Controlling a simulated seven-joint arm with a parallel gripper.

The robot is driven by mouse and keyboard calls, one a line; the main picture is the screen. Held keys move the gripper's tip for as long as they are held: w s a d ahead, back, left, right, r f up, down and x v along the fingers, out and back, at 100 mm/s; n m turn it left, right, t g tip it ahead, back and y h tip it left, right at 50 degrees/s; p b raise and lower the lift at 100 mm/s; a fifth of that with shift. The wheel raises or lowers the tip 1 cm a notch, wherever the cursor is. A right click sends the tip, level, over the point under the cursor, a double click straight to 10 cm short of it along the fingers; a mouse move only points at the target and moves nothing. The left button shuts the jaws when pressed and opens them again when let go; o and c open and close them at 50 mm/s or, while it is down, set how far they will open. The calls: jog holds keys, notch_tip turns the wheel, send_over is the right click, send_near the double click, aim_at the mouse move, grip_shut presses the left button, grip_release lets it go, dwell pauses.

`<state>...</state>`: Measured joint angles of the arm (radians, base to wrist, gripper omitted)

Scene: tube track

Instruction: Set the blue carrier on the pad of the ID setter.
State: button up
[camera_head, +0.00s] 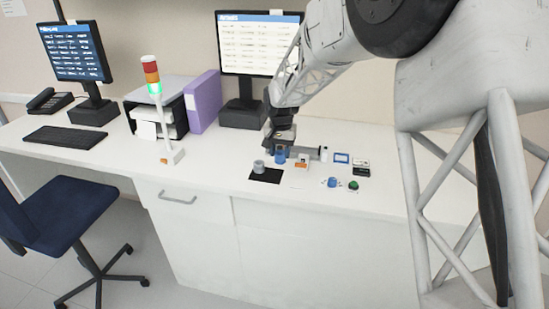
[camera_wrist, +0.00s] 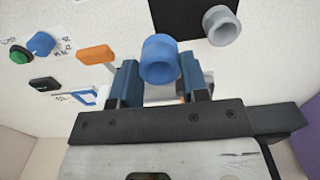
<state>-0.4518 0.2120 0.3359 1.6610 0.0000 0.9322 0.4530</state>
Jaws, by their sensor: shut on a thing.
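The blue carrier (camera_wrist: 160,60) is a round, hollow cup between the two blue fingers of my gripper (camera_wrist: 160,76) in the wrist view. My gripper is shut on it. In the head view the blue carrier (camera_head: 280,155) shows below my gripper (camera_head: 281,144), just above or at the counter; I cannot tell whether it touches. Several small devices stand to its right, among them a blue knob (camera_head: 333,182) and a green button (camera_head: 352,185). I cannot tell for certain which part is the ID setter's pad.
A grey carrier (camera_head: 258,166) stands on a black mat (camera_head: 265,177) left of the blue one. An orange piece (camera_wrist: 96,54) and a blue-framed panel (camera_head: 341,158) lie close by. A signal tower (camera_head: 153,90) stands further left. The counter's front strip (camera_head: 225,185) is clear.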

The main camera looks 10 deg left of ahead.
jog(key=w+d, duration=0.4)
jog(key=d, duration=0.3)
jog(key=w+d, duration=0.5)
jog(key=d, duration=0.2)
jog(key=w+d, duration=0.5)
jog(key=d, duration=0.1)
jog(key=shift+w+d, duration=0.15)
jog(key=shift+d, duration=0.25)
jog(key=shift+f, duration=0.1)
jog(key=shift+f, duration=2.35)
jog(key=shift+f, duration=0.15)
jog(key=o, duration=0.9)
jog(key=shift+c, duration=0.2)
